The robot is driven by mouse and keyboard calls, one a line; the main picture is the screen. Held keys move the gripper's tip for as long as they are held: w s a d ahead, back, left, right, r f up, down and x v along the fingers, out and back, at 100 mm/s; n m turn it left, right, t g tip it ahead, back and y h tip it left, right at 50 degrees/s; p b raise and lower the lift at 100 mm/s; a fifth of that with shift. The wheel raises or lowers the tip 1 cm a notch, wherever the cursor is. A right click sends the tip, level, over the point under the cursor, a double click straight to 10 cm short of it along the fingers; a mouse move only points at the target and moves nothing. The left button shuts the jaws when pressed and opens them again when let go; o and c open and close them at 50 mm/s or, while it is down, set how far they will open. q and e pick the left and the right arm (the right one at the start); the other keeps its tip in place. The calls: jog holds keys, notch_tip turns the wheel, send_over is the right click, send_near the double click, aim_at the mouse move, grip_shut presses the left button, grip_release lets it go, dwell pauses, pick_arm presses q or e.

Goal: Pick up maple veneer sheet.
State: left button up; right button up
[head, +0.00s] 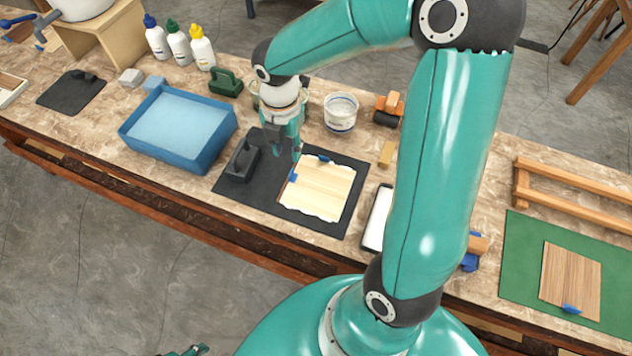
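A pale, cream-coloured wood sheet (318,192) with wavy edges, which looks like the maple veneer, lies flat on a black mat (262,198). Small blue tabs sit at its upper and left edges. My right gripper (286,152) points down over the black mat, just beyond the sheet's upper left corner. Its fingers look apart, with nothing seen between them. I cannot tell whether a fingertip touches the mat. A small part of what looks like my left gripper (186,350) shows at the bottom edge; its fingers are not clear.
A dark block (243,160) stands on the mat left of the sheet. A blue tray (228,138) is further left. A white tub (341,112) stands behind. A browner striped sheet (571,275) lies on a green mat (520,250) at right. My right arm hides part of the bench.

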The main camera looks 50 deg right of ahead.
send_over(291, 173)
notch_tip(291, 173, down, 4)
jog(key=shift+a+f, duration=0.1)
jog(key=shift+f, duration=0.05)
jog(key=shift+w+f, duration=0.15)
jog(key=shift+f, duration=2.5)
jog(key=shift+c, duration=0.4)
grip_shut()
